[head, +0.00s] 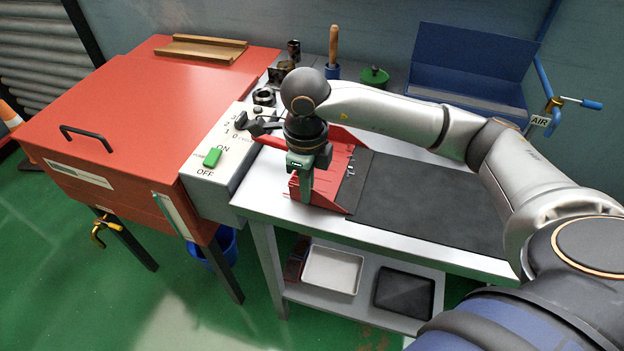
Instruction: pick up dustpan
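The red dustpan (325,185) lies on the left part of the metal cart top, its black front lip facing right toward the dark mat. My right gripper (306,190) points down over the left side of the dustpan, and its green-marked wrist hides part of the pan. One finger shows against the red pan. I cannot tell whether the fingers are apart or closed on it. The dustpan's handle is mostly hidden behind my gripper. My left gripper is not in view.
A dark mat (430,205) covers the cart's right side. A control box (218,152) and a red cabinet (120,120) stand left. A blue toolbox (470,70), a green-lidded pot (374,77) and a wooden-handled brush (333,50) stand behind. Trays (332,270) lie on the lower shelf.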

